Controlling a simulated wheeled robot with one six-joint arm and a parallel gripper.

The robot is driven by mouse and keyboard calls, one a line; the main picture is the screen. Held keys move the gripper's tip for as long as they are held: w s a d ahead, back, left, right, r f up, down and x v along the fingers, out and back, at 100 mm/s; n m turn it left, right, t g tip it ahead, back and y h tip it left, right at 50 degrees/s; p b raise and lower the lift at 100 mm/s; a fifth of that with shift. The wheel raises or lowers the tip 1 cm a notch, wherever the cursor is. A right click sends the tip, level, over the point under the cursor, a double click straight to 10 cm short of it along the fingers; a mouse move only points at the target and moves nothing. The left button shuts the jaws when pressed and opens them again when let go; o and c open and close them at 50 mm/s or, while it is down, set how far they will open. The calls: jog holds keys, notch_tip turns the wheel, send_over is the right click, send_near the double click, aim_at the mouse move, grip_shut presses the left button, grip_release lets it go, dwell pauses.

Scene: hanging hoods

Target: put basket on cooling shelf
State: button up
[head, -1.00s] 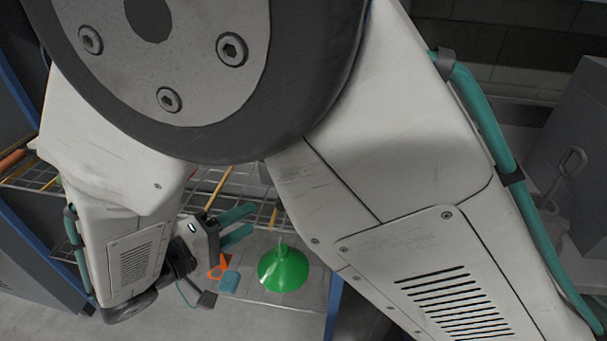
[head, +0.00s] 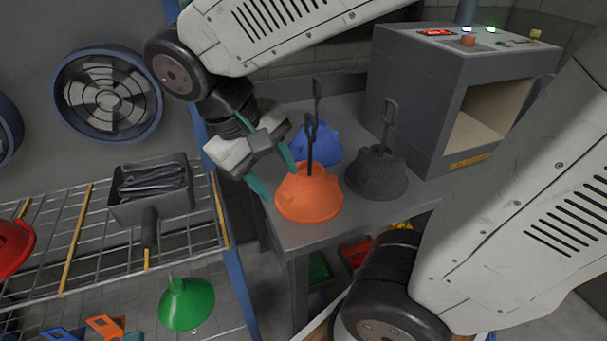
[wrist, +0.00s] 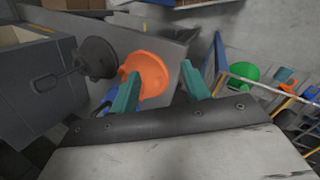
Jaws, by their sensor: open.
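A dark grey basket (head: 146,208) with a black handle sits upright on the wire rack shelf (head: 42,240) at the left of the head view. Dark items lie inside it. Yellow strips divide this shelf, which looks like the cooling shelf. My gripper (head: 274,172) is open and empty. Its teal fingers are right of the basket, apart from it, close to an orange hood (head: 309,196) on the grey table. In the wrist view, the orange hood (wrist: 148,73) shows behind the left finger. I cannot make out the basket there.
A blue hood (head: 316,146) and a dark grey hood (head: 377,175) stand by the orange one on the table (head: 290,235). A grey machine (head: 415,90) with an opening stands behind. A green hood (head: 186,303) hangs below the shelf; a red one (head: 12,247) is far left.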

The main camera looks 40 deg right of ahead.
jog(key=s+d+r+t+y, duration=0.1)
jog(key=s+d+t+y, duration=0.1)
jog(key=s+t+y, duration=0.1)
jog(key=shift+s+m+y, duration=0.3)
jog(key=shift+s+y, duration=0.2)
jog(key=shift+s, duration=0.75)
jog(key=shift+d+r, duration=0.1)
